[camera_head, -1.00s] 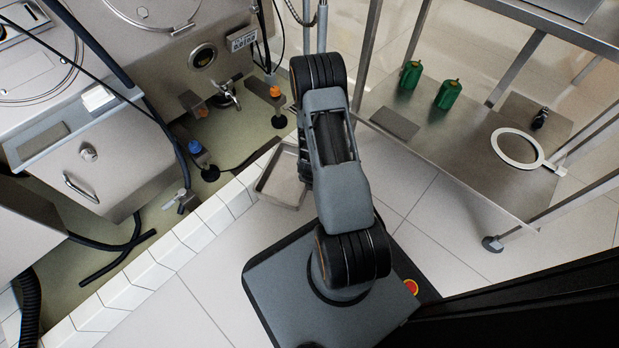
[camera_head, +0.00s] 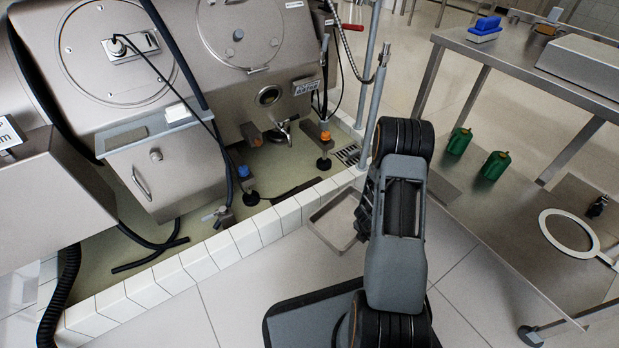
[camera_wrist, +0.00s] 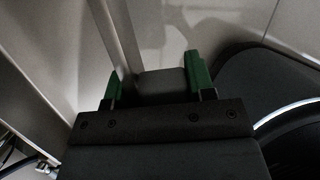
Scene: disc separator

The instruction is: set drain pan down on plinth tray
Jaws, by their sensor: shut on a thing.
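The drain pan (camera_head: 338,222) is a shallow, pale grey metal pan with a raised rim, left of my arm in the head view. It is on the floor side of the white tile curb; its height above the floor is unclear. My gripper (camera_wrist: 157,84) has green fingers and is shut on the pan. A thin metal strip, apparently its rim, shows in the wrist view (camera_wrist: 127,42). The head view hides the fingers behind my arm. The plinth tray appears to be the green-floored area inside the white tile curb (camera_head: 222,247), under the steel machine.
A steel machine (camera_head: 180,150) overhangs the green floor. An orange-topped foot (camera_head: 325,146), a blue-topped foot (camera_head: 247,180) and black hoses (camera_head: 150,255) occupy it. A steel shelf table (camera_head: 480,215) with green bottles (camera_head: 495,165) stands right. Tiled floor left of my base is clear.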

